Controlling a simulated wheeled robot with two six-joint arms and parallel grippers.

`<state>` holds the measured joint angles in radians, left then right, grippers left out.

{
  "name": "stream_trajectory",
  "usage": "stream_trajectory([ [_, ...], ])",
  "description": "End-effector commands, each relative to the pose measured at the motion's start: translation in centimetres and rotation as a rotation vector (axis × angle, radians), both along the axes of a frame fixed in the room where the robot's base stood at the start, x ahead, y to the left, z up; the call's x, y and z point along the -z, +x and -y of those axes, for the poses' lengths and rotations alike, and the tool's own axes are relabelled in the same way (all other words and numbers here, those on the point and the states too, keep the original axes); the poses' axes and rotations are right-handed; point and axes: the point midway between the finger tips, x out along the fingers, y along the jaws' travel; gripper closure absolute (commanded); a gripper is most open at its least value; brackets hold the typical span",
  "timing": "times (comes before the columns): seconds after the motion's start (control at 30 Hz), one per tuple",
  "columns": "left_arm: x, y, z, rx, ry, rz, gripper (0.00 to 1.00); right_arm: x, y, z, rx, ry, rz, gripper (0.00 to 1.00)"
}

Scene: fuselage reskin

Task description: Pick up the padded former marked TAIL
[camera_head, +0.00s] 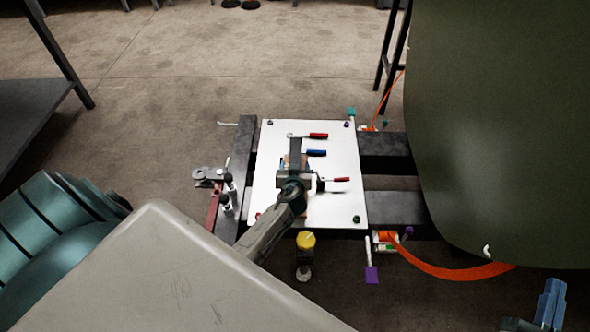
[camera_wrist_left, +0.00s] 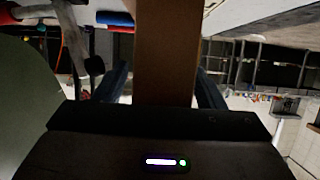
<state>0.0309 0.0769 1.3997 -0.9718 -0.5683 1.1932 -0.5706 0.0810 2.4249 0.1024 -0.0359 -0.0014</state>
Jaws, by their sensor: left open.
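My left gripper (camera_head: 294,166) reaches in over the white panel in the head view. In the left wrist view its two dark blue fingers (camera_wrist_left: 162,88) stand apart, one on each side of a brown bar-shaped piece (camera_wrist_left: 166,50). The gripper is open, and a narrow gap shows beside the bar. In the head view a dark-topped upright piece (camera_head: 295,150) stands at the gripper, partly hidden by it. I can read no TAIL marking on it. A blue part at the lower right of the head view looks like my right gripper (camera_head: 548,305), cut off by the frame.
The white panel (camera_head: 340,205) lies on a dark frame (camera_head: 385,145), with red- and blue-handled tools (camera_head: 317,153) on it. A large green curved skin (camera_head: 490,120) stands at right. Clamps (camera_head: 225,188) sit left of the panel, and a yellow-capped item (camera_head: 305,242) in front.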

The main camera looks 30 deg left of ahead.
Motion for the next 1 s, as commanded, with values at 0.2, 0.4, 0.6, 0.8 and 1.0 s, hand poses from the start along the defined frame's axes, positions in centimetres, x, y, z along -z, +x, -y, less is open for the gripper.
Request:
stream_trajectory([
  [0.2, -0.02, -0.03, 0.01, 0.0, 0.0, 0.0, 0.52, 0.01, 0.0, 0.0, 0.0, 0.0, -0.001, 1.0],
  [0.4, -0.02, -0.05, 0.03, 0.0, 0.0, 0.0, 0.91, 0.04, 0.01, 0.0, 0.0, 0.001, -0.002, 1.0],
  [0.6, -0.19, 0.03, 0.03, 0.001, 0.001, 0.003, 1.0, 0.06, 0.01, 0.0, 0.001, 0.001, -0.003, 1.0],
  [0.8, -0.2, 0.02, 0.02, 0.001, 0.001, 0.003, 1.0, 0.06, 0.01, 0.0, 0.001, 0.001, -0.003, 1.0],
  [1.0, -0.78, 0.04, 0.02, 0.001, 0.0, 0.003, 1.0, 0.35, 0.05, -0.02, -0.001, 0.004, -0.029, 1.0],
])
